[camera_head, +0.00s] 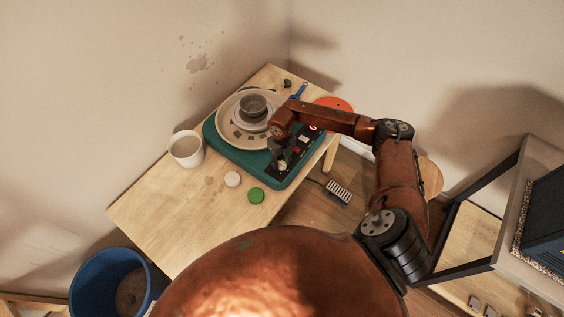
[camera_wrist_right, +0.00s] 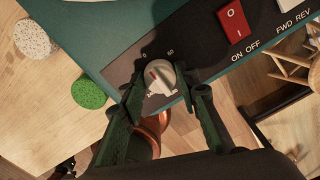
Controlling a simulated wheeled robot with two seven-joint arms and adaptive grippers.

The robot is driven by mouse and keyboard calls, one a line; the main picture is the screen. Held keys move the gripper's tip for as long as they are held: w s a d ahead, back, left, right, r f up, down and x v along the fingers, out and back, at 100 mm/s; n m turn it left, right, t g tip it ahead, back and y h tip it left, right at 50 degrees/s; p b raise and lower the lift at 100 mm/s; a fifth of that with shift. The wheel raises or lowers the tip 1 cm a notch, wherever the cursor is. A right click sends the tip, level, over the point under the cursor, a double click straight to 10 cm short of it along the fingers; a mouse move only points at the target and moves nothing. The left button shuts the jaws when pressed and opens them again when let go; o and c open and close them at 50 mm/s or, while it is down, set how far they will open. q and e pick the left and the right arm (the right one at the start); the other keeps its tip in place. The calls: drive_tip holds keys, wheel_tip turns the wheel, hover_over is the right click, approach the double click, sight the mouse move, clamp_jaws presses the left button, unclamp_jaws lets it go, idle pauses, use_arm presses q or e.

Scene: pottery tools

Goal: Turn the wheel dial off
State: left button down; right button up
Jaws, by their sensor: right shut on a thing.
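The pottery wheel (camera_head: 213,133) is a green-based machine on the wooden table, with a round wheel head and a grey clay piece on it. Its dark control panel shows in the right wrist view with the wheel dial (camera_wrist_right: 159,76), a pale knob with a red mark. My right gripper (camera_wrist_right: 160,93) has its two dark fingers on either side of the dial and is shut on it. In the head view my right gripper (camera_head: 281,163) reaches down over the panel and partly hides the dial. My left gripper is not in view.
A red rocker switch (camera_wrist_right: 234,22) marked ON OFF sits beside the dial. A white bucket (camera_head: 186,150), a white round piece (camera_head: 233,179) and a green round piece (camera_head: 256,195) are on the table. A blue bin (camera_head: 98,289) stands on the floor at lower left.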

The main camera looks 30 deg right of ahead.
sight(281, 163)
drive_tip(key=o, duration=1.2)
drive_tip(key=shift+c, duration=0.2)
wheel_tip(281, 163, up, 12)
drive_tip(key=shift+a, duration=0.1)
